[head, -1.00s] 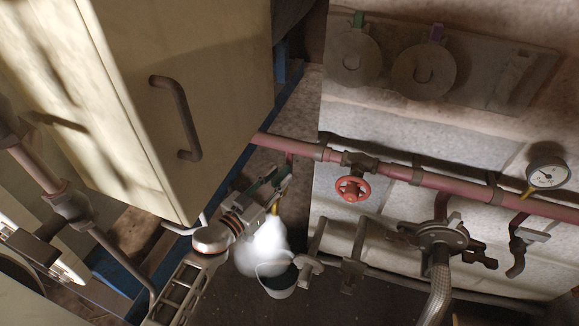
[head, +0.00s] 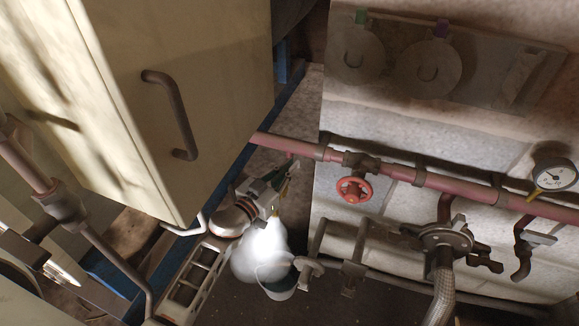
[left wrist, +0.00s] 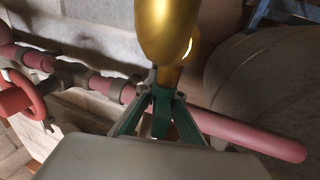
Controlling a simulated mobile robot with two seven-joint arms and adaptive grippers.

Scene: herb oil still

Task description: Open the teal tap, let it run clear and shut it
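The teal tap has a brass body (left wrist: 165,35) and a teal handle (left wrist: 161,122), seen close up in the left wrist view. My left gripper (left wrist: 164,98) has its green fingers closed in on both sides of the handle, which sits between them. In the head view my left gripper (head: 274,190) is beside the red pipe's left end and hides most of the tap. A thick white plume (head: 262,250) comes out below the tap. It hangs over and beside a small grey bucket (head: 277,284), partly covering it. My right gripper is not in view.
A red pipe (head: 455,186) with a red handwheel (head: 353,190) and a pressure gauge (head: 553,177) runs along the pale block wall. A braided hose (head: 441,295) hangs from a clamp fitting. A cream cabinet (head: 200,90) with a dark handle stands close at the left.

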